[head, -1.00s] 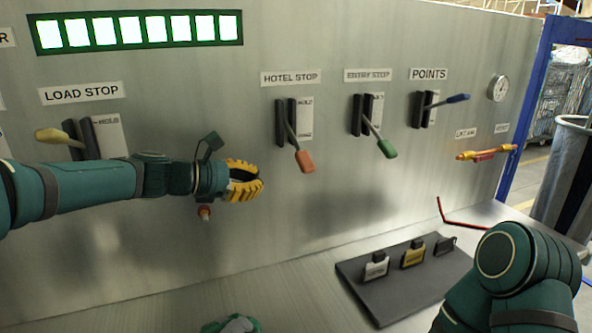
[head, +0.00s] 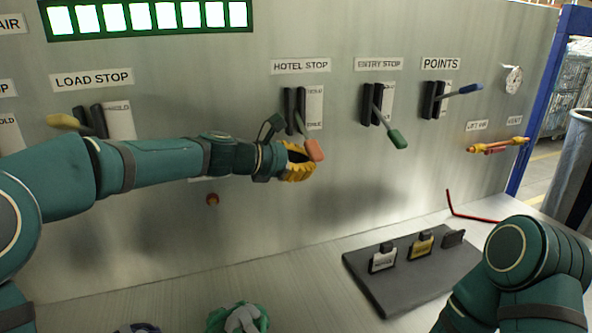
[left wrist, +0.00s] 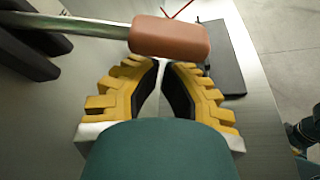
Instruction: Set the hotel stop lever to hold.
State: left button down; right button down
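The hotel stop lever, with its orange handle (head: 314,150), slopes down and outward from its black slot under the HOTEL STOP label (head: 301,66). My left gripper (head: 312,168) is at the handle's lower end, just below it. In the left wrist view the orange handle (left wrist: 170,37) lies across the fingertips (left wrist: 161,66). The yellow fingers nearly meet, and the handle is not between them; whether they touch it is unclear. The plate beside the slot carries small markings, hard to read. My right gripper is out of view.
The green entry stop lever (head: 397,139) and blue points lever (head: 471,89) stand to the right.

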pick_arm(q)
jog(key=shift+r, duration=0.3)
jog(key=shift+s+r, duration=0.15)
jog(key=shift+r, duration=0.05)
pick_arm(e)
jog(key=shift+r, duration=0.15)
